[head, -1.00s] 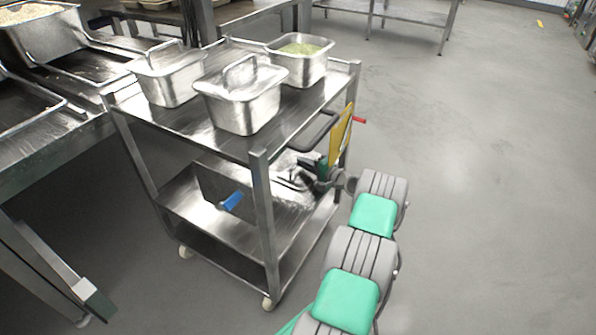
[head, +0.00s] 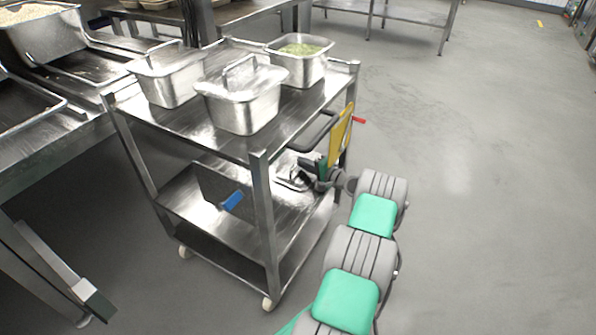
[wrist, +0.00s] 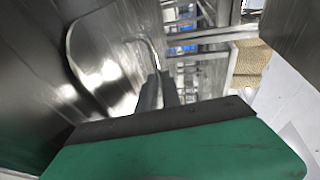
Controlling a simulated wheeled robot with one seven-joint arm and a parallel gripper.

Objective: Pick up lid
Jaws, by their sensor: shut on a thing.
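The lid (wrist: 98,62) is a shiny metal plate with rounded edges and a raised bar handle (wrist: 152,48), seen large at the left of the wrist view. My gripper (wrist: 158,88) has its dark fingers closed at the end of that handle. In the head view my gripper (head: 304,164) reaches in over the trolley's lower shelf from the right. The lid (head: 291,182) shows there only in part as a small bright shape below the fingers. Whether the lid touches the shelf is not clear.
The trolley's top shelf (head: 190,121) bears two lidded metal pans (head: 240,110) (head: 168,85) and an open pan of green food (head: 302,65). A trolley post (head: 264,220) stands left of my gripper. A blue-handled item (head: 232,200) is on the lower shelf. Floor at right is clear.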

